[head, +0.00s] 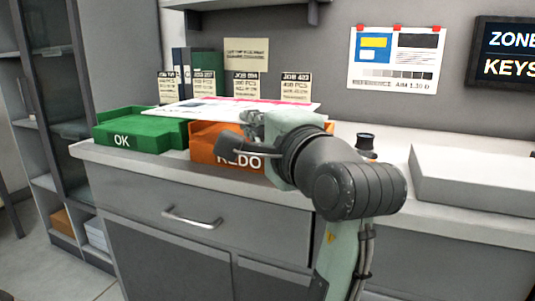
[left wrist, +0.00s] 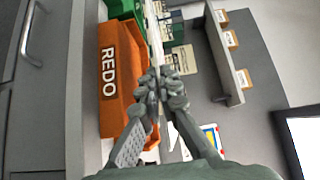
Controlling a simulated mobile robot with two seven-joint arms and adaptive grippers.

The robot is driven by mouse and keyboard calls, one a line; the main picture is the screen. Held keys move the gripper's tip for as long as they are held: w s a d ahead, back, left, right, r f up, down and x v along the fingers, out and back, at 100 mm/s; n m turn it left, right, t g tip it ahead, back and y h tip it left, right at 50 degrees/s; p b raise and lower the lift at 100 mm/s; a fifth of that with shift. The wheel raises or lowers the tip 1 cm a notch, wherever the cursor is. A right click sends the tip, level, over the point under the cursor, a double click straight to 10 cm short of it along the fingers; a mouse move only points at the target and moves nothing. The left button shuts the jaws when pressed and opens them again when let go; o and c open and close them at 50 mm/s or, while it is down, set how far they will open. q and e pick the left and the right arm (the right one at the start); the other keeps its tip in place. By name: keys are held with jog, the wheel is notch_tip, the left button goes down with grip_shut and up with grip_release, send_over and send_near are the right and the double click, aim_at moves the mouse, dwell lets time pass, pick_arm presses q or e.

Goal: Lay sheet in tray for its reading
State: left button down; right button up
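A white sheet (head: 215,108) with pink and dark print lies about level over the green OK tray (head: 140,133) and the orange REDO tray (head: 205,141) in the head view. My left gripper (head: 250,122) is at the sheet's near edge, above the REDO tray. In the left wrist view its fingertips (left wrist: 156,84) close together on the sheet, which shows as a thin pale edge (left wrist: 155,38). The REDO tray (left wrist: 117,75) lies beside the fingers there. The arm hides part of the REDO tray. My right gripper is not in view.
Job cards (head: 246,86) and binders (head: 205,65) stand behind the trays. A small black-topped object (head: 365,141) stands right of the arm. A pale grey block (head: 470,175) fills the counter's right side. A shelf (head: 240,12) overhangs the back. A poster (head: 396,60) and dark screen (head: 505,55) are on the wall.

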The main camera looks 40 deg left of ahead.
pick_arm(q)
jog(key=w+f, duration=0.1)
jog(key=w, duration=0.1)
jog(key=w+f, duration=0.1)
jog(key=w, duration=0.1)
jog(key=w+a+f, duration=0.1)
jog(key=w+f, duration=0.1)
jog(key=shift+w+b, duration=0.2)
jog(key=shift+b, duration=0.1)
jog(key=shift+w+a+f, duration=0.1)
jog(key=shift+f, duration=0.25)
notch_tip(320, 180, down, 3)
jog(key=shift+f+b, duration=0.1)
jog(key=shift+b, duration=0.25)
jog(key=shift+f, duration=0.3)
jog(key=c, duration=1.8)
grip_release()
jog(key=shift+r, duration=0.1)
jog(key=shift+o, duration=0.4)
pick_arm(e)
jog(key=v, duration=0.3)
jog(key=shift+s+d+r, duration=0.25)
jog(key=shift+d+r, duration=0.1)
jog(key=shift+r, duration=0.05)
